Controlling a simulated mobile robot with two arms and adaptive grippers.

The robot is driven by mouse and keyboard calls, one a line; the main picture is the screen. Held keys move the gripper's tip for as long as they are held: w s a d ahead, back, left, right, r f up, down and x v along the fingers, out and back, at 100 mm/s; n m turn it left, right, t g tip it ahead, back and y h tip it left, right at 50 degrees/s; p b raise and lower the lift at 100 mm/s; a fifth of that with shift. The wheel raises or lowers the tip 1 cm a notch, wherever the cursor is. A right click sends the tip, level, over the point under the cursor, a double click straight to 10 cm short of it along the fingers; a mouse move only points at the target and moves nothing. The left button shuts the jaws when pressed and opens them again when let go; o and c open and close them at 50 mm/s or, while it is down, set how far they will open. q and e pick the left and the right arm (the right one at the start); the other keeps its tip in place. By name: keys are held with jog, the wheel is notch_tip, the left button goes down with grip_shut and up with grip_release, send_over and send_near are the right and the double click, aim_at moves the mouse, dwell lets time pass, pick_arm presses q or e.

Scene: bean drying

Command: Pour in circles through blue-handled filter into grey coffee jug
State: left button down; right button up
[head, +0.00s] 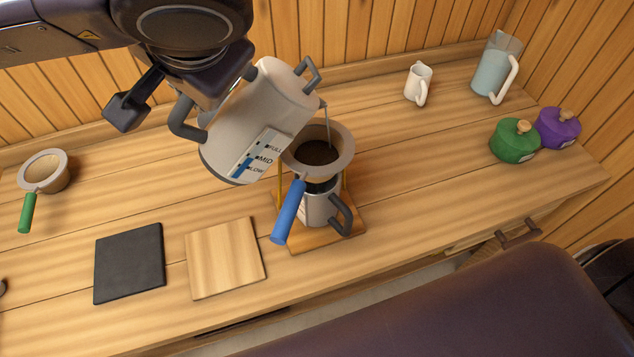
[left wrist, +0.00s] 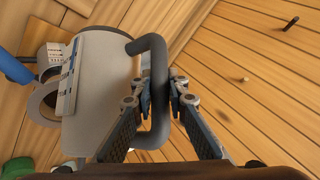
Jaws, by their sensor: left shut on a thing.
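My left gripper (head: 190,92) is shut on the dark handle of a white kettle (head: 255,118); the left wrist view shows my fingers (left wrist: 160,82) around the handle (left wrist: 154,115). The kettle is tilted right, its spout over the blue-handled filter (head: 345,160). A thin line, seemingly water, runs from the spout into the filter. Dark grounds (head: 316,152) lie in the filter, and its blue handle (head: 289,212) points toward the front. The grey coffee jug (head: 316,210) stands beneath it on a wooden stand (head: 305,240); its inside is mostly hidden. My right gripper is out of view.
A green-handled filter (head: 58,182) sits at the left. A black mat (head: 130,262) and a wooden board (head: 225,258) lie in front. A white jug (head: 418,84), a glassy pitcher (head: 492,70), a green pot (head: 513,142) and a purple pot (head: 558,130) stand at the right.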

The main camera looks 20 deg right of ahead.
aim_at(180, 113)
pick_arm(q)
jog(key=shift+w+a+r, duration=0.15)
jog(key=shift+w+a, duration=0.4)
jog(key=shift+a, duration=0.3)
jog(key=shift+s+a+b, duration=0.3)
jog(key=shift+s+a, duration=0.1)
jog(key=shift+a, duration=0.45)
jog(key=shift+s, duration=0.2)
jog(key=shift+s+a, duration=0.15)
jog(key=shift+s, duration=0.7)
dwell(0.3)
jog(key=shift+s+d, duration=0.75)
jog(key=shift+d, duration=0.15)
